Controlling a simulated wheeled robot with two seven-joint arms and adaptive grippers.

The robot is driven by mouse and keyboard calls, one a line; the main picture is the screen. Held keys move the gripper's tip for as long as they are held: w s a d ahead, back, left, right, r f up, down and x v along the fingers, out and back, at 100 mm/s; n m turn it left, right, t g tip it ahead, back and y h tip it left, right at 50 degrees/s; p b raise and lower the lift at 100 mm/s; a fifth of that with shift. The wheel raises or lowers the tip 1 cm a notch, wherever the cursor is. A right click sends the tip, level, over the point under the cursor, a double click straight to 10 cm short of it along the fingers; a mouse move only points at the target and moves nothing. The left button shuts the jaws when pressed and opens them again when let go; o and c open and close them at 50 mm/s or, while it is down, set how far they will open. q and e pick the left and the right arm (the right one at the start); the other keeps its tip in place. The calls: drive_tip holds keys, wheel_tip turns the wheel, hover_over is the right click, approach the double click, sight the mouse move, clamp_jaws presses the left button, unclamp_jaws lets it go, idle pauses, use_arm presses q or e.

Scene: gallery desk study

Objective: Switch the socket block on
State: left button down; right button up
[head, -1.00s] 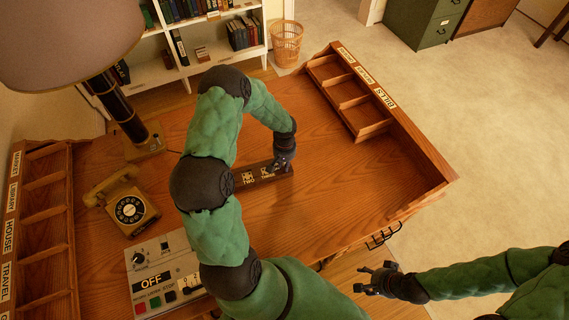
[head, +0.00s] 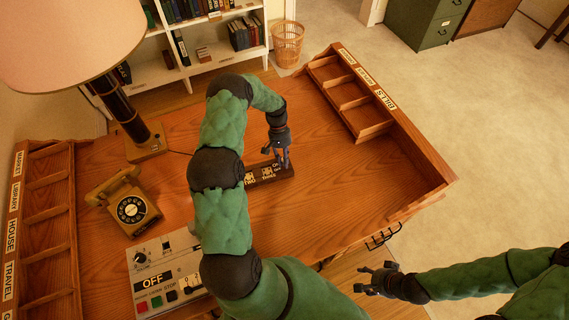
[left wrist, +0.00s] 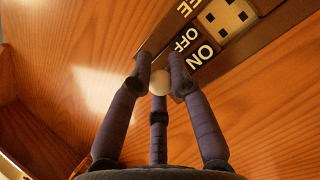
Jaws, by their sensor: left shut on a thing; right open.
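The dark socket block (head: 252,182) lies on the middle of the wooden desk, with sockets and labels such as TWO and THREE along it. The left wrist view shows its right end (left wrist: 250,38), with the words ON and OFF beside a socket. My left gripper (head: 279,157) is over that end, and its three fingers (left wrist: 160,70) are closed around a small whitish round knob (left wrist: 160,82) next to the words. Fingers partly hide the knob, and its exact position is unclear. My right gripper (head: 376,281) is open and empty, off the desk's front edge.
A lit lamp (head: 130,120) stands at the back left. A yellow telephone (head: 122,200) and a grey control box reading OFF (head: 170,255) are on the left. Labelled pigeonholes line both sides. The desk's right half is clear.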

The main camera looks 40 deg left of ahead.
use_arm(q)
drive_tip(key=g+h+b, duration=0.1)
drive_tip(key=b, duration=0.2)
drive_tip(key=w+a+f+g+h+b, duration=0.1)
drive_tip(key=h+b, duration=0.1)
drive_tip(key=b, duration=0.1)
drive_tip(key=shift+a, duration=0.15)
drive_tip(key=shift+a+r+g+h+b, duration=0.1)
drive_tip(key=shift+r+g+h+b, duration=0.1)
drive_tip(key=shift+g+h+b, duration=0.45)
drive_tip(key=c, duration=1.1)
unclamp_jaws()
drive_tip(key=shift+c, duration=0.2)
drive_tip(key=shift+r, duration=0.1)
drive_tip(key=v, duration=0.7)
drive_tip(key=shift+a+r, duration=0.15)
drive_tip(key=shift+r, duration=0.05)
drive_tip(key=shift+r, duration=0.1)
